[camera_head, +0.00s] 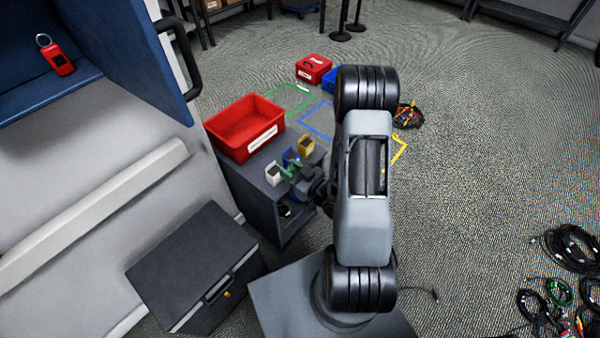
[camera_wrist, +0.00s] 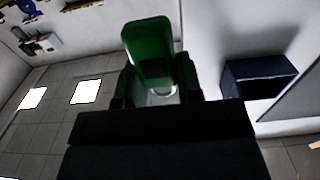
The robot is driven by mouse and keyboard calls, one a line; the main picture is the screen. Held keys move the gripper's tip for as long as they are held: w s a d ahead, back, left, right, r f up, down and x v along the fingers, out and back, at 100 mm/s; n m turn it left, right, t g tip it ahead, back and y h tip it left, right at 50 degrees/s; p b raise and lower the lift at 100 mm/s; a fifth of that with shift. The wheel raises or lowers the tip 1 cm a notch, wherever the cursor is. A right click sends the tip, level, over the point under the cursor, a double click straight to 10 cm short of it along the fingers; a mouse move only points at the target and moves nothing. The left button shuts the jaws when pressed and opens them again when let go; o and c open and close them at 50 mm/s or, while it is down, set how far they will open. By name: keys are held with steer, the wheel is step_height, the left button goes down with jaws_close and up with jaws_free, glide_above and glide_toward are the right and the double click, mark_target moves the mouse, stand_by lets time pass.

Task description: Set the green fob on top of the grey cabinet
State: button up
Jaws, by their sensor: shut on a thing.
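My gripper (camera_head: 293,176) is shut on the green fob, above the dark grey stand beside the wall. In the wrist view the green fob (camera_wrist: 150,55) stands between the two fingers, with a pale ring partly showing at its lower end. In the head view the fob (camera_head: 287,171) is small and partly hidden by the gripper. A grey cabinet (camera_head: 195,255) with a dark top, a front handle and a yellow lock stands at the lower left, apart from the gripper. Its top is bare.
The dark grey stand (camera_head: 262,178) carries a red bin (camera_head: 245,128) and small white, blue and yellow holders close to my gripper. An open blue wall cabinet (camera_head: 125,50) holds a red fob (camera_head: 57,58). Cable coils lie on the floor at right.

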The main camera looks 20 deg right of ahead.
mark_target(295, 159)
steer(key=f+b, duration=0.1)
steer(key=w+d+b, duration=0.1)
steer(key=b, duration=0.1)
steer(key=shift+w+f, duration=0.2)
steer(key=shift+f, duration=0.2)
steer(key=w+d+f+b, duration=0.2)
steer(key=b, duration=0.1)
steer(key=w+d+f+b, duration=0.2)
steer(key=w+b, duration=0.1)
steer(key=w+d+f+b, duration=0.2)
steer(key=w+f+b, duration=0.1)
steer(key=shift+w+d, duration=0.15)
steer(key=shift+d, duration=0.15)
steer(key=shift+w+d+f+b, duration=0.25)
steer(key=shift+f+b, duration=0.2)
steer(key=shift+b, duration=0.2)
steer(key=shift+w+f+b, duration=0.1)
steer(key=shift+f+b, duration=0.95)
steer(key=shift+f, duration=0.4)
steer(key=shift+f, duration=0.1)
steer(key=shift+f, duration=0.15)
steer(key=o, duration=0.9)
